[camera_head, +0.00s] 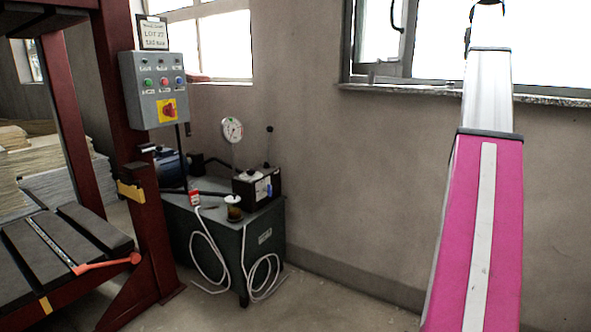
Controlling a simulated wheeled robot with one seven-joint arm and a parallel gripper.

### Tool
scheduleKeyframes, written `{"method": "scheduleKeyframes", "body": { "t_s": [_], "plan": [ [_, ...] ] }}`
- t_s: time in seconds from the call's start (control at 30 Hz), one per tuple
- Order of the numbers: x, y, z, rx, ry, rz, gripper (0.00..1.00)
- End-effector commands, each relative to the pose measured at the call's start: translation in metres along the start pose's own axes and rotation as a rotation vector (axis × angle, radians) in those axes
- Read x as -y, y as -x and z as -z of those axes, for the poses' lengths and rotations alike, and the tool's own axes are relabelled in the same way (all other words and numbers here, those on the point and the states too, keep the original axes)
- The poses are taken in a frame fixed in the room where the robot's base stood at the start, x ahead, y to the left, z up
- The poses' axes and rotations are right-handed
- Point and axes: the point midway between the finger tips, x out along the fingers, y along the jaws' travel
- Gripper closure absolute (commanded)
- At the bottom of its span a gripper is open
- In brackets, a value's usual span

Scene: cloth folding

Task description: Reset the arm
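My arm shows at the right as a pink and silver link that rises to the top edge of the head view. Its upper end reaches the top of the picture in front of the bright window, where a small dark joint is partly cut off. My gripper is not visible in this view. No cloth is visible.
A red steel press frame (142,190) with a grey control box (154,88) stands at the left. Beside it is a dark green cabinet (262,239) with a gauge (232,130) and looped white cables. A wall with a window sill (440,90) lies behind. Some floor (330,305) is clear.

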Motion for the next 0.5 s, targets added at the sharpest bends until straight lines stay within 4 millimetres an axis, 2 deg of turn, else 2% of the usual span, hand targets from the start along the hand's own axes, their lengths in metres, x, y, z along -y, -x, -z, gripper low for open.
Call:
{"method": "scheduleKeyframes", "body": {
  "t_s": [0.27, 0.5],
  "plan": [
    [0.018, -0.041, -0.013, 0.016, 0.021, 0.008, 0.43],
    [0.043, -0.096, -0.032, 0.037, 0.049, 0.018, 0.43]
  ]
}}
